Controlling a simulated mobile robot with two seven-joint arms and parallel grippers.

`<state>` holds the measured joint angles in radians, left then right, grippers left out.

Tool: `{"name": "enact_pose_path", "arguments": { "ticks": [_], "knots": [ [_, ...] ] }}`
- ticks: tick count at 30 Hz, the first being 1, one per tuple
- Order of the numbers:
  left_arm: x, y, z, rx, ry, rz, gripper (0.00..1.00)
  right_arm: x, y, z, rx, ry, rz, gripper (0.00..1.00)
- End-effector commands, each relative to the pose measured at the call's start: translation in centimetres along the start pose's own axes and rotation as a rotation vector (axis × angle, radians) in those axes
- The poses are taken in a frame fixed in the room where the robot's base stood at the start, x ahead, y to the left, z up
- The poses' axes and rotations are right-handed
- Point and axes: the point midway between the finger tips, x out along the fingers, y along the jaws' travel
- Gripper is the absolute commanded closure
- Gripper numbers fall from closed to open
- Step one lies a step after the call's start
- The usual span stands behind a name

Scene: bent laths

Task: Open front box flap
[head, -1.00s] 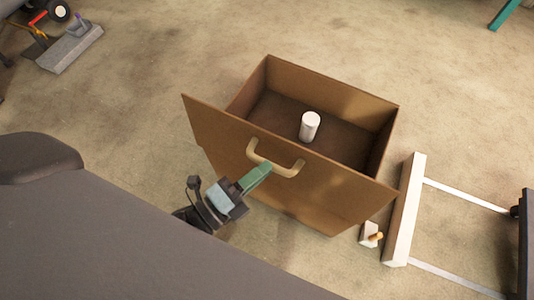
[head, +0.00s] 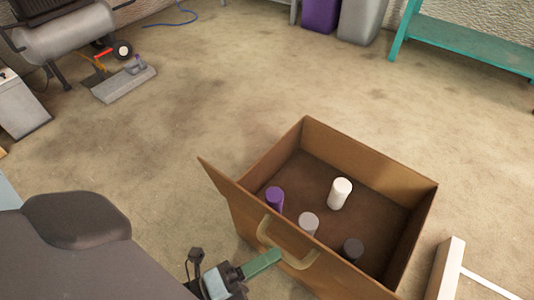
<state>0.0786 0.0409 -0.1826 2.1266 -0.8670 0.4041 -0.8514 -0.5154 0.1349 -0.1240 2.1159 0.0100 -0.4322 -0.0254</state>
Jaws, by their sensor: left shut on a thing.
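The brown box (head: 375,178) stands on the floor at the lower right, open at the top. Its front flap (head: 245,215) stands up along the near side and tilts outward, with a tan handle (head: 300,262) on its outer face. My left gripper (head: 272,256) is at the handle, its green finger lying against the handle's grip, shut on it. Inside the box stand a white cylinder (head: 340,193), a purple one (head: 274,199), a grey one (head: 309,223) and a dark one (head: 353,249). My right gripper is not in view.
A white beam (head: 446,270) lies right of the box. A grey block-like tool (head: 123,84) and a wheeled machine (head: 68,40) are at the upper left. A teal bench (head: 470,45) and bins (head: 360,20) stand at the back. The middle floor is clear.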

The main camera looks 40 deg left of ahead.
Motion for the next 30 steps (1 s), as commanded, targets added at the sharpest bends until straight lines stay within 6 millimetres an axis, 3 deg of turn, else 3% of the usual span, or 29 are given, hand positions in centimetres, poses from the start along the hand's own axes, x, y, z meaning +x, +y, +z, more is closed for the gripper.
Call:
{"name": "enact_pose_path", "arguments": {
  "ticks": [1, 4, 5, 10, 20, 30],
  "knots": [
    [-0.3, 1.1, -0.2, -0.004, 0.000, 0.029, 1.00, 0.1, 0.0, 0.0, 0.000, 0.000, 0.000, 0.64],
    [-0.3, 1.1, -0.3, -0.004, 0.000, 0.029, 1.00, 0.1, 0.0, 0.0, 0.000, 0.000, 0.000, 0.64],
    [-0.3, 1.1, -0.3, -0.004, 0.000, 0.029, 0.85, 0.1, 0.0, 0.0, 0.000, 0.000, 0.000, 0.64],
    [-0.3, 1.0, -0.2, -0.004, 0.001, 0.026, 0.64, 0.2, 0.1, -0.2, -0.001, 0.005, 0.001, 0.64],
    [-0.6, 0.8, -0.1, -0.004, 0.000, 0.020, 0.64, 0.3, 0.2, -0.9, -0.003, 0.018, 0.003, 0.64],
    [-5.5, 0.6, -0.2, -0.005, -0.001, 0.023, 0.64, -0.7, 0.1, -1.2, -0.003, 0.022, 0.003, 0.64]
  ]
}}
